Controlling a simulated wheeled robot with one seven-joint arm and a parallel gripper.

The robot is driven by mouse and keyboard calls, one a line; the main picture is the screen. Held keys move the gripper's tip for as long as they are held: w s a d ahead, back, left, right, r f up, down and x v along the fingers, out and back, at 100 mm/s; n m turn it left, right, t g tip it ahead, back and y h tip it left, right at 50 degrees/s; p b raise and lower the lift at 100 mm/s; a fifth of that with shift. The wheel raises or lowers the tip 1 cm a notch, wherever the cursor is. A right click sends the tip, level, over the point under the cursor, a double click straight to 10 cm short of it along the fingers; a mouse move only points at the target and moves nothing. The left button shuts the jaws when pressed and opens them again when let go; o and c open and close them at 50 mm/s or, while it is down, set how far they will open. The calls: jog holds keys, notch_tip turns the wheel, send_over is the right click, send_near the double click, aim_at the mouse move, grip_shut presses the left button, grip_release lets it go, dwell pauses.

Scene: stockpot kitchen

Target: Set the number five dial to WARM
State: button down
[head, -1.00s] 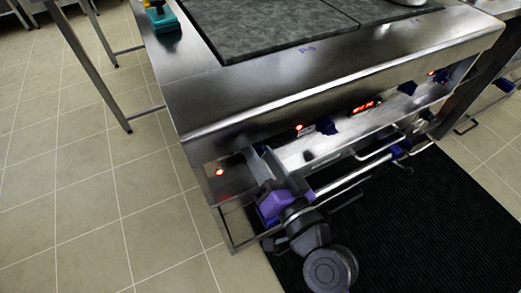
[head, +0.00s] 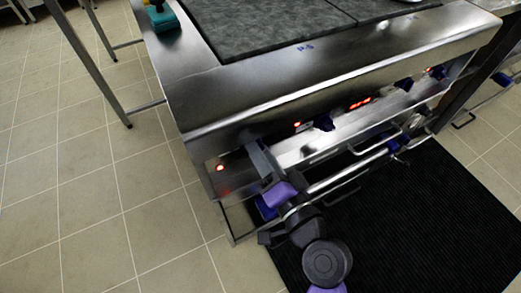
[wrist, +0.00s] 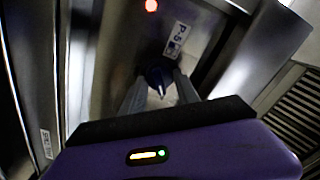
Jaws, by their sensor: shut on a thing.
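A dark blue dial (wrist: 158,77) sits on the steel front panel beside a white label reading P-5 (wrist: 180,35). My gripper (wrist: 160,90) is shut on this dial, one finger on each side. The dial's pointer setting and any WARM mark cannot be read. In the head view my gripper (head: 252,150) reaches the left end of the range's front panel, and it hides the dial there.
A red lamp (head: 219,167) glows left of my gripper. A dark mat (head: 410,215) covers the floor in front.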

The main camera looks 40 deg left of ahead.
jog(key=c, duration=0.9)
grip_release()
jog(key=shift+v, duration=3.95)
